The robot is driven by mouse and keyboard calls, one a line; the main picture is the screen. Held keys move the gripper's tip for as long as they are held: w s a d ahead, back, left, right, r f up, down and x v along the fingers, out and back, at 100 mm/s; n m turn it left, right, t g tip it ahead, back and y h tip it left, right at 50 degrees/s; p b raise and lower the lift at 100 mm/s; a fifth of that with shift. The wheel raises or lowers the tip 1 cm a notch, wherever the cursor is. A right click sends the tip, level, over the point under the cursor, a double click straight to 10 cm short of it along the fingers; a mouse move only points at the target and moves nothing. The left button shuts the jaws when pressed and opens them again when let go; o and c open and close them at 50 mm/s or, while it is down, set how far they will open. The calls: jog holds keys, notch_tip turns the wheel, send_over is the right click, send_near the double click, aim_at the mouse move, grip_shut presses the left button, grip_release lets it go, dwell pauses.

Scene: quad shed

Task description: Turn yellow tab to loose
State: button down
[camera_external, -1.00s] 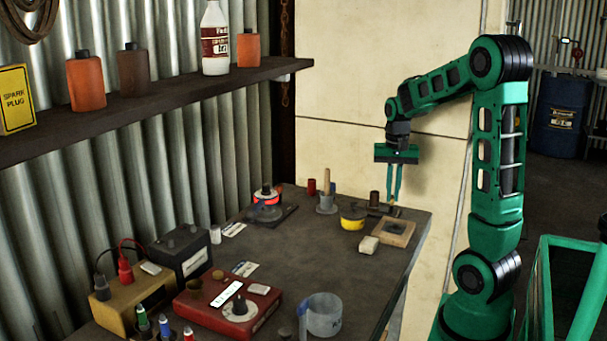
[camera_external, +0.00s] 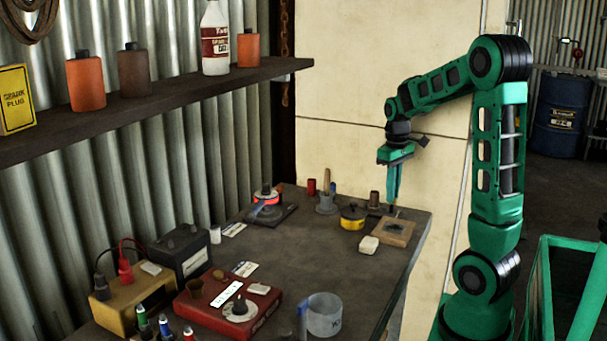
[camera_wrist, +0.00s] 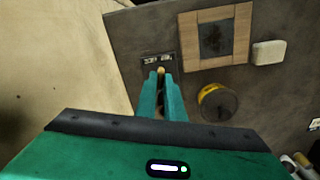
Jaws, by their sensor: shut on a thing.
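The yellow tab (camera_wrist: 161,70) shows as a small yellowish tip between my fingertips in the wrist view. It sits at the near edge of a dark plate (camera_wrist: 149,60) with two small white labels too small to read surely. My gripper (camera_wrist: 160,78) points down and is shut on the tab; the fingers hide most of it. In the external view my gripper (camera_external: 391,202) is at the far right part of the bench, and the tab cannot be made out there.
A wooden frame with a dark centre (camera_wrist: 187,48) lies close beside the plate. A pale block (camera_wrist: 268,53) and a round yellow tin with a dark top (camera_wrist: 217,102) are nearby. The bench (camera_external: 330,262) has several other items further left.

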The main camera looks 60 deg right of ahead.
jog(key=shift+w+r+n, duration=0.1)
jog(key=shift+w+n, duration=0.1)
jog(key=shift+n, duration=1.1)
jog(key=c, duration=1.9)
grip_release()
jog(key=shift+s, duration=0.1)
jog(key=shift+o, duration=0.2)
notch_tip(320, 180, up, 11)
jog(key=shift+f, duration=0.2)
